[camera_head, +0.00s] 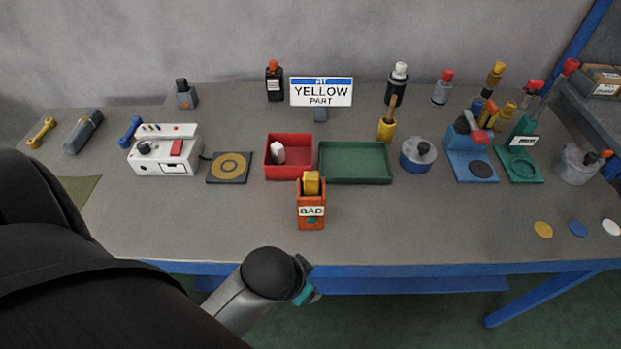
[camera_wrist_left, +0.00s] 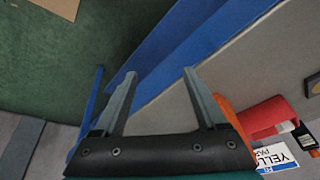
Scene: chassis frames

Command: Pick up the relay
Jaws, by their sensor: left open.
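No part is labelled as a relay, so I cannot tell for certain which one it is. A yellow block (camera_head: 312,182) stands upright in an orange box (camera_head: 311,222) marked BAD, its top showing above the rim. A small white block (camera_head: 278,153) lies in the red tray (camera_head: 289,139). My left gripper (camera_head: 304,289) is in front of the table's front edge, below the orange box in the picture. In the left wrist view its fingers (camera_wrist_left: 160,76) are apart and empty, with the orange box partly hidden behind the right finger. My right gripper is not in view.
A sign (camera_head: 321,92) reading YELLOW PART stands behind the trays. The green tray (camera_head: 355,181) is empty. A white device (camera_head: 162,153) and a ring pad (camera_head: 229,167) are to the left; pots, bottles and tool stands crowd the right. The front table strip is mostly clear.

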